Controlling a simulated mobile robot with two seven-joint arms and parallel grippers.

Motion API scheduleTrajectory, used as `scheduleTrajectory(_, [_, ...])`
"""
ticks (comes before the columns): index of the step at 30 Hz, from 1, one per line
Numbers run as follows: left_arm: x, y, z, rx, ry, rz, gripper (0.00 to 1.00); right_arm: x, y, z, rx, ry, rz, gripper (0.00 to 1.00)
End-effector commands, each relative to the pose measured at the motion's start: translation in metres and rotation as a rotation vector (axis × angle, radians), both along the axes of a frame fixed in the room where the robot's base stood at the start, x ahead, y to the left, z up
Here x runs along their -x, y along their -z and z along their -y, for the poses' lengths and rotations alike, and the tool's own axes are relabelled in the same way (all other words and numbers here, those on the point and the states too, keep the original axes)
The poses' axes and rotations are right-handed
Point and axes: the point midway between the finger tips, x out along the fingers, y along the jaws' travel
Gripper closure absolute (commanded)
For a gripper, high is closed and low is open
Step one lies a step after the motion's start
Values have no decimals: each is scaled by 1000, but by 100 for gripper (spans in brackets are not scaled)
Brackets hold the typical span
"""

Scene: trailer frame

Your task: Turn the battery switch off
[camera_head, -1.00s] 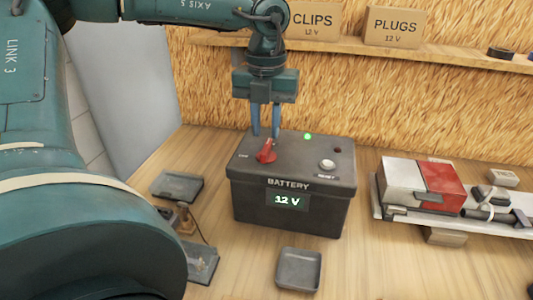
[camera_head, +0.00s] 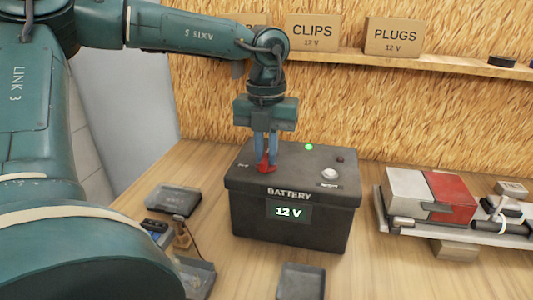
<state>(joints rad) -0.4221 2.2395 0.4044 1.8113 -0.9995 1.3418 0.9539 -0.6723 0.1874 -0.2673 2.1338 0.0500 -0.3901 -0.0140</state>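The dark grey battery box (camera_head: 330,218) stands on the wooden bench, with "BATTERY" and a lit "12 V" label on its front. The red battery switch (camera_head: 265,169) is on the left part of its lid. My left gripper (camera_head: 266,158) points straight down from above, its two blue fingers close together on either side of the red handle, which shows between them. It looks shut on the handle. The fingers hide part of the switch and its markings. A green light (camera_head: 309,147) glows at the back of the lid. My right gripper is not in view.
A white round button (camera_head: 329,174) and a small dark red lamp (camera_head: 340,159) are on the lid's right. A red and white unit (camera_head: 430,195) lies on a rail at right. Dark trays (camera_head: 300,282) lie in front and at left. A shelf with labelled boxes (camera_head: 393,37) runs behind.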

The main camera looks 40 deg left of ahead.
Motion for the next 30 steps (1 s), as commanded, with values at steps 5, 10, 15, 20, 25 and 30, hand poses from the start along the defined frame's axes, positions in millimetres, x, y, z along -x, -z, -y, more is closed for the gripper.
scheduleTrajectory(5, [0, 0, 0, 0, 0, 0, 100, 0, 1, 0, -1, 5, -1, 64])
scheduleTrajectory(10, [0, 0, 0, 0, 0, 0, 100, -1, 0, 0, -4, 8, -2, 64])
scheduleTrajectory(15, [0, 2, 0, 0, -29, 1, 100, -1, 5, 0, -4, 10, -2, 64])
scheduleTrajectory(20, [0, 2, 0, -1, -129, 3, 100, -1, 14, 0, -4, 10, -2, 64])
scheduleTrajectory(25, [0, 2, 0, -2, -243, 1, 100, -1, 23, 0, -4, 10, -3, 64])
scheduleTrajectory(30, [0, 2, 0, -2, -361, 2, 100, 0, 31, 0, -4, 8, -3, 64])
